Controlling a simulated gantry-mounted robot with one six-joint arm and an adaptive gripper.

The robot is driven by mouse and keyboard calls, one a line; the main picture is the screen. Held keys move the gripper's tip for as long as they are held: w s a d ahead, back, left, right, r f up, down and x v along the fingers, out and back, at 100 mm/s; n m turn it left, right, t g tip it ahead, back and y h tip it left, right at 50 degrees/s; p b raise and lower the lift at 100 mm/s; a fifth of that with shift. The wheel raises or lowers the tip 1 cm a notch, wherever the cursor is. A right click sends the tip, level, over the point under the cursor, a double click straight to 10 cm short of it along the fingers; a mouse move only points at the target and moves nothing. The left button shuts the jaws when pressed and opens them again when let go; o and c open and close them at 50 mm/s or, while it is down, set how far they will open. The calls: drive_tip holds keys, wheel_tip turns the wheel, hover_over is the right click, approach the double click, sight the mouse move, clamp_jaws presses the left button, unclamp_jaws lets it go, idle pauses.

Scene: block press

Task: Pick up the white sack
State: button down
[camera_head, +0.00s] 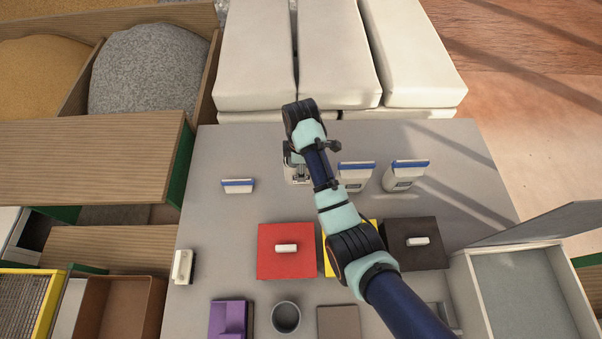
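Two small white sacks with blue strips along their tops stand on the grey table (215,215), one in the middle (353,182) and one to its right (402,182). A flatter white piece with a blue strip (238,187) is further left. My gripper (299,176) points down left of the middle sack, over or at another whitish thing (291,177) that it largely covers. My arm hides much of this spot. Whether the fingers are open, or touch that thing, I cannot tell.
Large white padded slabs (335,55) are stacked behind the table. In front are a red box (286,258), a yellow one (370,225) partly behind my arm, a dark one (425,255), a purple block (228,320) and a grey cup (286,317). An open-lidded box (480,290) is at right.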

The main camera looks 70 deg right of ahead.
wheel_tip(320, 180, up, 12)
drive_tip(key=p, duration=0.8)
drive_tip(key=shift+r, duration=0.15)
drive_tip(key=shift+w, duration=0.1)
